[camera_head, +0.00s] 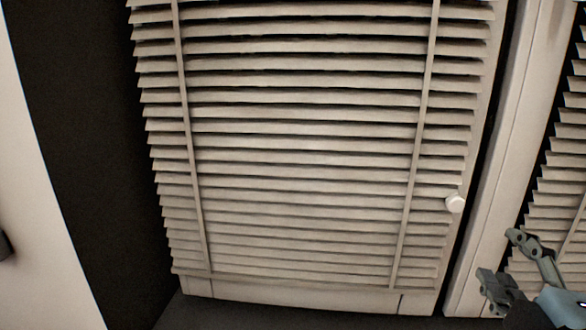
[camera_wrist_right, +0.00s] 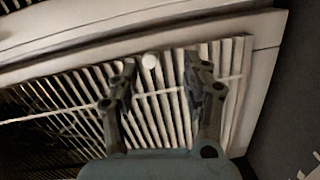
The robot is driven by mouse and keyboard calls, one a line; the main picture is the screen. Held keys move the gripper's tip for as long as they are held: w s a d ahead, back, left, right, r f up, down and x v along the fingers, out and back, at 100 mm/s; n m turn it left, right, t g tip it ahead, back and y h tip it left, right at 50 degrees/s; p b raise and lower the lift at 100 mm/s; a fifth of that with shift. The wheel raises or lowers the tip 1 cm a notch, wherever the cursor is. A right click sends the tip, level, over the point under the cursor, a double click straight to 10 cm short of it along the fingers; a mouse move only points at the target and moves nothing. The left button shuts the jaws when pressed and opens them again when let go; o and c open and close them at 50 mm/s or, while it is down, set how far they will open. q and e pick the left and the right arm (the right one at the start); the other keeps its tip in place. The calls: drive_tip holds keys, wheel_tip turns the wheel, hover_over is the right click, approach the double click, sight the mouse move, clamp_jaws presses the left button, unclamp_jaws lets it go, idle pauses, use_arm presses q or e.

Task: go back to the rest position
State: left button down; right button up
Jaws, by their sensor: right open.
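My right gripper (camera_head: 512,262) is at the lower right of the head view, in front of the white frame beside the slatted door. Its two fingers are apart with nothing between them. The right wrist view also shows the open fingers (camera_wrist_right: 160,85), with pale slats behind them. A white round knob (camera_head: 455,203) on the door's right edge is above and left of the gripper, apart from it. My left gripper is not in view.
A white slatted door (camera_head: 310,160) fills the middle of the head view and looks closed. Another slatted panel (camera_head: 565,170) stands at the right edge. A dark wall strip (camera_head: 85,150) and a white panel (camera_head: 30,230) are at the left.

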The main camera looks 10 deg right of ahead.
drive_tip(key=s+d+f+m+g, duration=0.3)
drive_tip(key=d+f+m+g, duration=0.1)
drive_tip(key=f+m, duration=0.15)
drive_tip(key=s+a+f+m+g+y, duration=0.4)
drive_tip(key=s+a+f+m+g, duration=0.25)
drive_tip(key=s+g, duration=0.35)
drive_tip(key=s+d+f, duration=0.1)
drive_tip(key=s+f, duration=0.2)
drive_tip(key=f, duration=1.1)
drive_tip(key=s+d+f, duration=0.1)
drive_tip(key=s+f, duration=0.2)
drive_tip(key=f, duration=1.1)
drive_tip(key=s+d+f+g, duration=0.1)
drive_tip(key=s+f, duration=1.3)
drive_tip(key=s, duration=0.3)
drive_tip(key=shift+s+f+y, duration=0.2)
drive_tip(key=shift+f+y, duration=0.1)
drive_tip(key=shift+y, duration=0.1)
